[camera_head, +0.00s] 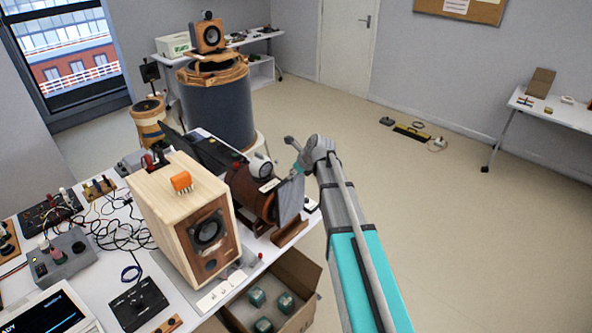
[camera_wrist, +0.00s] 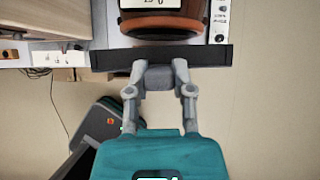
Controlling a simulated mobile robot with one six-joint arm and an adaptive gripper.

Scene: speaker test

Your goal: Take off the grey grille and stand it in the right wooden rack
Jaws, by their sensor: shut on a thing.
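My gripper (camera_head: 299,172) is shut on the grey grille (camera_head: 290,200), a flat panel held upright near the table's right edge. In the wrist view the grille (camera_wrist: 210,57) shows edge-on as a dark bar. The fingers (camera_wrist: 158,75) close on a small grey block at its near side. A brown wooden rack (camera_head: 290,233) lies at the table edge just below the grille. I cannot tell whether the grille touches it. The pale wooden speaker (camera_head: 165,205) stands to the left, its front driver bare, with an orange block (camera_head: 181,182) on top.
A red-brown round body (camera_head: 250,195) stands close behind the grille; it also shows in the wrist view (camera_wrist: 162,22). An open cardboard box (camera_head: 300,270) with several teal items sits below the table edge. Cables and devices crowd the table's left.

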